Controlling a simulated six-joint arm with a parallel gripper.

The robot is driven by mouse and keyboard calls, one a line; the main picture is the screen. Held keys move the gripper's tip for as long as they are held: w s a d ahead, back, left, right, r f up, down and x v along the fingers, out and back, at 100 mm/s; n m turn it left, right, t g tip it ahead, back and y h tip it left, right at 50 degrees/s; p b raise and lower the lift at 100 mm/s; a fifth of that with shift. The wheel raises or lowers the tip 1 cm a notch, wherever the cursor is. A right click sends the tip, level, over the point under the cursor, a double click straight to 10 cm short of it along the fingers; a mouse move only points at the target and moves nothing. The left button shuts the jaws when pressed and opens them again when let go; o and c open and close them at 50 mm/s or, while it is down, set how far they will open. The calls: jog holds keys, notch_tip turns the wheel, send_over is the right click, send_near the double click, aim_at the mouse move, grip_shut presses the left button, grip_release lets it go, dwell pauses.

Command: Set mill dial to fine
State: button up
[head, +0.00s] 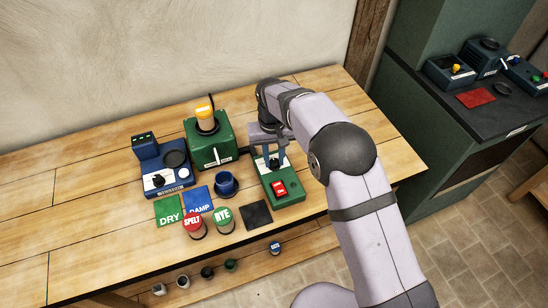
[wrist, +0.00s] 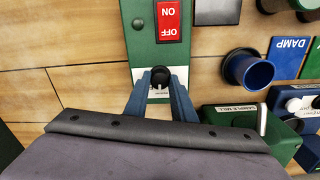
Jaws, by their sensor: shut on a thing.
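The green control box (head: 290,199) stands on the wooden table, right of the green mill (head: 210,150) with its yellow-filled top. It carries a red OFF/ON switch (head: 279,187) and a dial with a black knob (wrist: 160,75) on a white scale. In the wrist view, the green box (wrist: 143,50) runs upward from the knob, with the red switch (wrist: 168,20) above it. My gripper (wrist: 160,87) is shut on the dial knob, one finger on each side. The scale's markings and the knob's pointer are too hidden or small to read.
Left of the box are a blue cup (head: 227,184), a black pad (head: 257,215), the SPELT jar (head: 193,224), the RYE jar (head: 224,221), and green DRY (head: 168,210) and blue DAMP cards. A blue scale-like device (head: 166,181) stands farther left. The table's left end is clear.

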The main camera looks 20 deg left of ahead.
aim_at(274, 161)
jog(key=m, duration=0.4)
jog(key=shift+w+r+m, duration=0.1)
jog(key=shift+m, duration=0.2)
jog(key=m, duration=0.4)
jog(key=shift+m, duration=0.4)
jog(key=o, duration=1.1)
jog(key=shift+c, duration=0.2)
jog(key=shift+r, duration=0.1)
jog(key=shift+a+r+b, duration=0.1)
jog(key=shift+r+b, duration=1.15)
jog(key=shift+r, duration=2.35)
